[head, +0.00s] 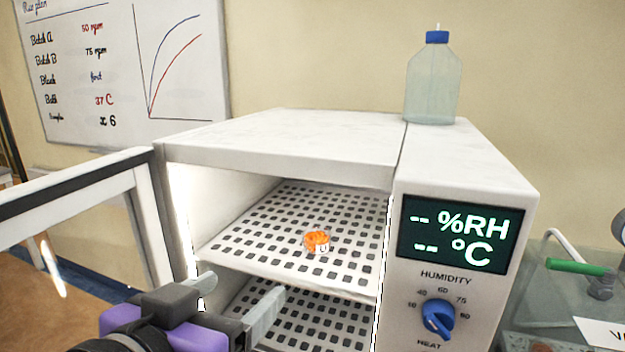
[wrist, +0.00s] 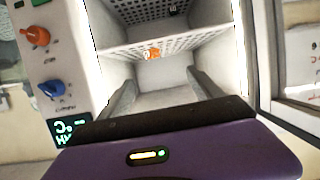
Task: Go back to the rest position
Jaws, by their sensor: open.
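My gripper (head: 238,302) is open and empty in front of the white chamber's opening. Its two grey fingers stand apart, one lit pale by the chamber's edge. In the wrist view my gripper (wrist: 160,88) shows both fingers spread with nothing between them. A small orange object with a white tag (head: 317,241) lies on the upper perforated shelf (head: 270,258), apart from my gripper. It also shows in the wrist view (wrist: 153,53).
The chamber (head: 290,140) has its framed glass door (head: 75,190) swung open at the left. A clear bottle with a blue cap (head: 434,85) stands on top. A control panel with a blue knob (head: 438,318) is at the right, beside a glass tank (head: 570,290).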

